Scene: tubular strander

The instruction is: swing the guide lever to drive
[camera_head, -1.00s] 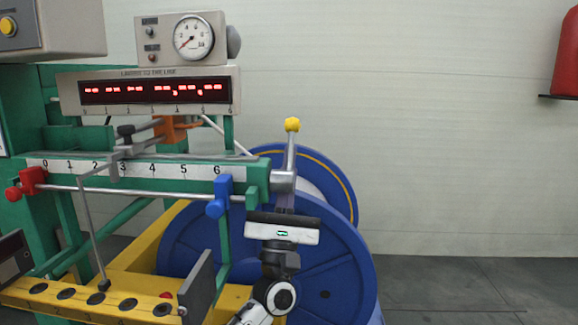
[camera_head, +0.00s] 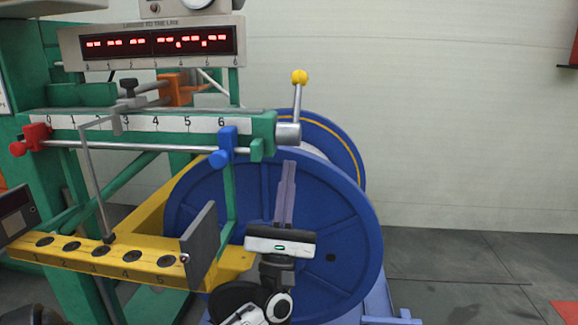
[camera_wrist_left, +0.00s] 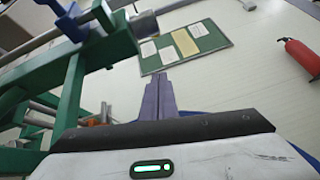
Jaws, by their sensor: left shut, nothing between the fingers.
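The guide lever is a thin metal rod with a yellow knob (camera_head: 299,77). It stands nearly upright from a grey hub (camera_head: 288,134) at the right end of the green scale beam (camera_head: 150,124). My left gripper (camera_head: 288,165) points up in front of the blue reel, below and apart from the lever. Its purple fingers are together with nothing between them; they also show in the left wrist view (camera_wrist_left: 160,78). The lever's lower end and hub show at the top of that view (camera_wrist_left: 145,25). My right gripper is not in view.
A large blue reel (camera_head: 220,240) stands behind my left gripper. A blue clamp (camera_head: 222,148) and a red clamp (camera_head: 35,137) sit on the rod under the beam. A yellow rail (camera_head: 130,267) with a grey plate (camera_head: 199,245) lies at lower left. Free space is right of the lever.

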